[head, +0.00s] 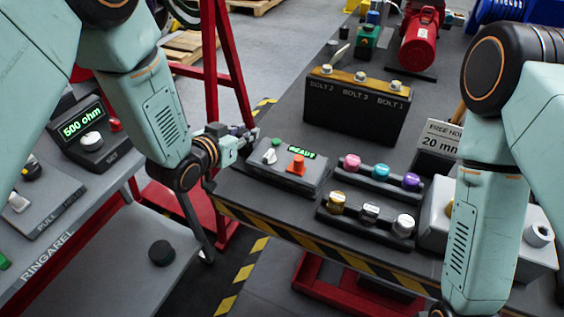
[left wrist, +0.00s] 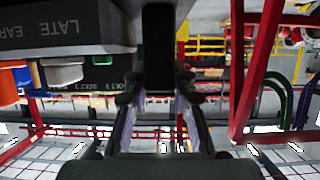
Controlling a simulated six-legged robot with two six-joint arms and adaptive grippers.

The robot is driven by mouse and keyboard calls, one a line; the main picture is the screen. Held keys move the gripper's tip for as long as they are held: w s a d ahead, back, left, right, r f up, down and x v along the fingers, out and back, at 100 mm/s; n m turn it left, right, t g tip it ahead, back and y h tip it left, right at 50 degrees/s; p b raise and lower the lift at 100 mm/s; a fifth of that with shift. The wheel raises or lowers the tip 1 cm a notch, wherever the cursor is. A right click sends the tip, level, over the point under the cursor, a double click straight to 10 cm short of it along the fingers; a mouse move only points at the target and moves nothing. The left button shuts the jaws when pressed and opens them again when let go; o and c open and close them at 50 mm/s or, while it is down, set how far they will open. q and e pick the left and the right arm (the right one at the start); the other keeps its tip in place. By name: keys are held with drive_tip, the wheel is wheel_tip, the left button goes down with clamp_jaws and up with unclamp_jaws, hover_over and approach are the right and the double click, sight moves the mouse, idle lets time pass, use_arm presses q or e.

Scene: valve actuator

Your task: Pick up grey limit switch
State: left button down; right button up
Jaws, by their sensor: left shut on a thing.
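My left gripper (head: 246,137) is beside the table's left edge, just left of the READY box (head: 287,168). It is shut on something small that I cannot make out. In the left wrist view its two fingers (left wrist: 158,128) stand in front, with a dark upright shape above them. A small grey-topped part (head: 370,211), possibly the grey limit switch, sits in the middle of the front black rack (head: 350,222), between a gold-topped part (head: 337,201) and a white-topped part (head: 403,225). My right gripper is out of view.
A second rack holds pink (head: 352,162), teal (head: 380,171) and purple (head: 412,181) parts. Behind stands a black bolt box (head: 354,108). A red frame (head: 222,75) rises left of the table. A 500 ohm unit (head: 84,133) is at left.

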use_arm(q)
drive_tip(key=shift+w+r, duration=0.1)
wheel_tip(320, 180, up, 9)
drive_tip(key=shift+r, duration=0.1)
wheel_tip(320, 180, down, 6)
drive_tip(key=shift+w+f, duration=0.1)
drive_tip(key=shift+f, duration=1.25)
drive_tip(key=shift+f, duration=0.45)
idle(0.8)
